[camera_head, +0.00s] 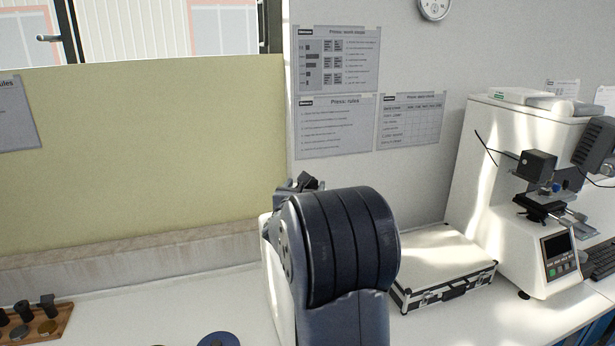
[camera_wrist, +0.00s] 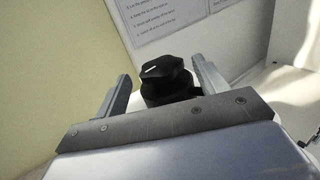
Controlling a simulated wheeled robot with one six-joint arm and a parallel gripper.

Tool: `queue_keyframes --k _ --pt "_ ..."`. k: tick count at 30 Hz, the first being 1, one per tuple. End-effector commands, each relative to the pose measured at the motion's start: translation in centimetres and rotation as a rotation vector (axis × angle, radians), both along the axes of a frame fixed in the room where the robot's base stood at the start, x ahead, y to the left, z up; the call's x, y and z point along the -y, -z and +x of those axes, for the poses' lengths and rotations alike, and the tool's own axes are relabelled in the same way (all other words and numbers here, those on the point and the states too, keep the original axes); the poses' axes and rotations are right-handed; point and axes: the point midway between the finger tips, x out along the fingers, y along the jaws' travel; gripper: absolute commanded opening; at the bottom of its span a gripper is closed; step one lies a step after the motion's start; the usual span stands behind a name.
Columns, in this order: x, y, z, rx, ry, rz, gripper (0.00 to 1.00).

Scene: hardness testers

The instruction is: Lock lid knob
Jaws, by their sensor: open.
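The lid knob (camera_wrist: 166,77) is black with a white mark on its top and shows in the wrist view. It sits on a dark round part, whose base is hidden by my gripper's body. My gripper (camera_wrist: 165,82) is open, with one grey finger to the left of the knob and one to its right. The fingers appear apart from the knob, with the right one closer to it. In the head view my own arm hides most of the machine with the knob; only a pale edge and a dark top part (camera_head: 298,186) show behind it.
A white case (camera_head: 440,262) with dark edges lies on the bench to the right of my arm. A white hardness tester (camera_head: 520,180) stands farther right. A wooden rack (camera_head: 45,328) with dark pieces is at the lower left.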

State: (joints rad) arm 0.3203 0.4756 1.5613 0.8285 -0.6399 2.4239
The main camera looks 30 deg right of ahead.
Motion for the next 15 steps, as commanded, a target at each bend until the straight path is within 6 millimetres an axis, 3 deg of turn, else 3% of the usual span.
queue_keyframes --k 6,15 --pt "1.8 -0.1 1.8 -0.001 0.001 0.0 0.69" --pt "2.4 0.0 2.5 -0.001 0.0 -0.001 0.69"
